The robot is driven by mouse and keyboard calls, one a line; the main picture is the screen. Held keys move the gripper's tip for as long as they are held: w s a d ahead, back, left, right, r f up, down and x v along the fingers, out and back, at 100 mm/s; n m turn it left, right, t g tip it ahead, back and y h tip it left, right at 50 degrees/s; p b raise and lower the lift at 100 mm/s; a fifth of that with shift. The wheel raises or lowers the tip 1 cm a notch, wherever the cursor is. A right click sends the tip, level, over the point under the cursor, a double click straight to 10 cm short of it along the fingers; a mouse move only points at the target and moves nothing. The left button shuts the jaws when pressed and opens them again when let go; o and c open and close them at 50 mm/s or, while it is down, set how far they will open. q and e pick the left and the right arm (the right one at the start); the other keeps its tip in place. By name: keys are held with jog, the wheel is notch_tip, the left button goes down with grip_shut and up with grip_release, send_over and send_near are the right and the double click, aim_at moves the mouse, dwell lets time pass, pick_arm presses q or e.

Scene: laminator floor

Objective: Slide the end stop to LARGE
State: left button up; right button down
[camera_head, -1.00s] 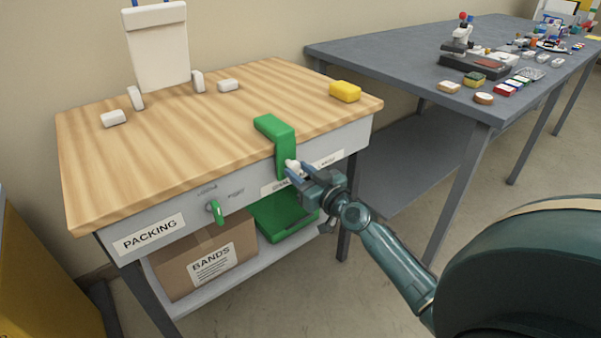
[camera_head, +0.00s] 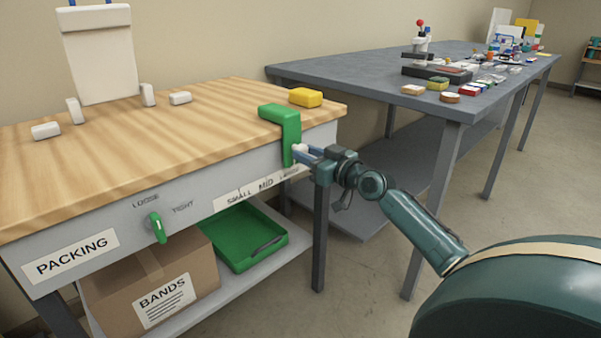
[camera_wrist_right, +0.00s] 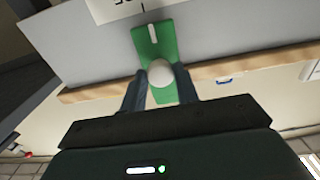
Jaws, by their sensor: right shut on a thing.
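The green end stop (camera_head: 291,128) hooks over the front right edge of the wooden packing table, its lower end just above the word LARGE on the label strip (camera_head: 238,197), which reads SMALL, MID, LARGE. My right gripper (camera_head: 303,153) is shut on the stop's pale round knob (camera_wrist_right: 160,73); the fingers lie on either side of it in the right wrist view. There, a white line on the green stop (camera_wrist_right: 168,40) points towards a white label, with a dark tick a little left of the line. My left gripper is not in view.
A yellow block (camera_head: 306,97) lies on the tabletop behind the stop. A green lever (camera_head: 157,228) sits between LOOSE and TIGHT. A BANDS box (camera_head: 150,285) and green tray (camera_head: 243,238) are on the shelf below. A grey table (camera_head: 455,104) with several items stands right.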

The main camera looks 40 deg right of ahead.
jog(key=shift+d+r, duration=0.1)
jog(key=shift+d, duration=0.5)
jog(key=c, duration=1.1)
grip_release()
jog(key=shift+o, duration=0.2)
jog(key=shift+s, duration=0.25)
jog(key=s+d+b, duration=0.1)
jog(key=s, duration=1.1)
jog(key=shift+s, duration=0.3)
